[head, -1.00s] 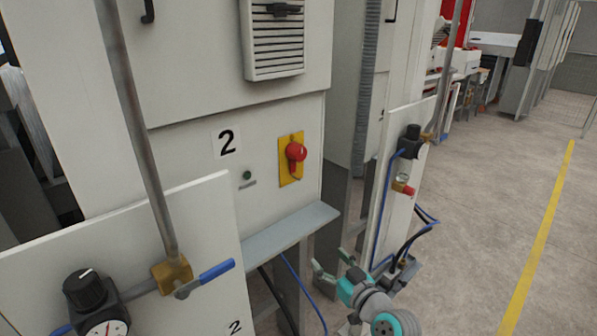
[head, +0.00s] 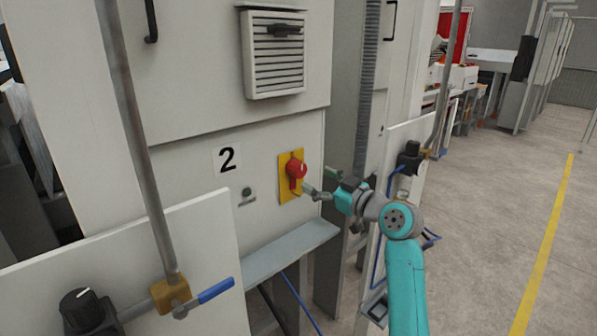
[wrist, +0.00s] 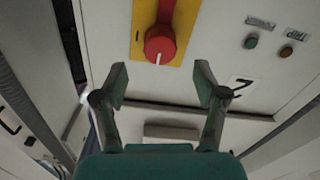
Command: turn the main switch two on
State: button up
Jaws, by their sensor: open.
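The main switch two is a red rotary knob (head: 296,170) on a yellow plate (head: 284,188), on the white cabinet front beside the printed number 2 (head: 227,159). Its red handle points down in the head view. In the wrist view the knob (wrist: 160,44) is at the top centre, with a white mark on its face. My gripper (head: 321,183) is open and empty, just right of the knob in the head view. In the wrist view its two fingertips (wrist: 160,85) are spread apart, below the knob and not around it.
A grey ledge (head: 290,250) juts out below the switch. A vertical pipe with a blue-handled valve (head: 215,291) stands in front at left. A panel with a black regulator (head: 409,157) stands at right. Open floor lies farther right.

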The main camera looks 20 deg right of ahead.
aim_at(302, 172)
jog(key=x, duration=0.8)
jog(key=c, duration=1.1)
